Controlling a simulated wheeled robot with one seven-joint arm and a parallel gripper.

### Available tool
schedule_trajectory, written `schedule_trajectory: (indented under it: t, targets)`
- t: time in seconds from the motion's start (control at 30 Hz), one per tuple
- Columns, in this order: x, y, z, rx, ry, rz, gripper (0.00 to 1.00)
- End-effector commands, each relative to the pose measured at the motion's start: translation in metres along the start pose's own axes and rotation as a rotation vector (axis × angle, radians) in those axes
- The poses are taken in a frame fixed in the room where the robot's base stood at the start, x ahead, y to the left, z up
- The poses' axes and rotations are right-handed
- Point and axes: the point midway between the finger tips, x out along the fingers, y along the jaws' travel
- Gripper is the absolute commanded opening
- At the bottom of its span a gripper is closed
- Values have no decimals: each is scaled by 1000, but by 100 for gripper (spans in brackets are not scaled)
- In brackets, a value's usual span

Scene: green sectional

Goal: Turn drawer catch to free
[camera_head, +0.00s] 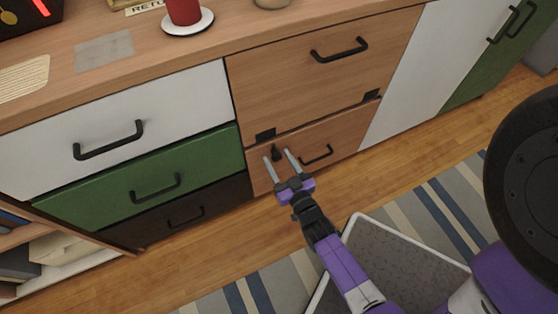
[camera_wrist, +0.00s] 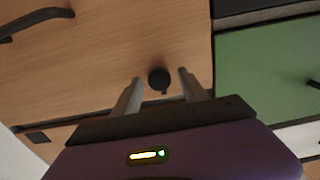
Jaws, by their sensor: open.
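The drawer catch (camera_head: 275,152) is a small black knob on the front of the lower wooden drawer (camera_head: 336,138), near its upper left. In the wrist view the catch (camera_wrist: 159,78) is a round dark knob with a short nub pointing down in the picture. My gripper (camera_head: 277,156) is open, with its two grey fingers on either side of the catch. In the wrist view my gripper (camera_wrist: 160,77) has a fingertip to the left and one to the right of the knob, with gaps on both sides. Whether the tips reach past the knob in depth is unclear.
The drawer's black handle (camera_head: 316,155) lies right of the catch. A wooden front (camera_head: 320,85) with black hinges is above. Green (camera_head: 110,185) and dark (camera_head: 170,222) drawers stand left. A grey-topped, white-edged object (camera_head: 400,262) is on the striped rug beneath my arm.

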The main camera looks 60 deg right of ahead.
Motion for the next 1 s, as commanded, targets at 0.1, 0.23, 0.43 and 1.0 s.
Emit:
schedule_trajectory:
  t: [0.1,0.23,0.43,1.0]
  targets:
    - [0,0,0,0,0,0,51]
    - [0,0,0,0,0,0,39]
    - [0,0,0,0,0,0,0]
    - [0,0,1,-160,0,1,0]
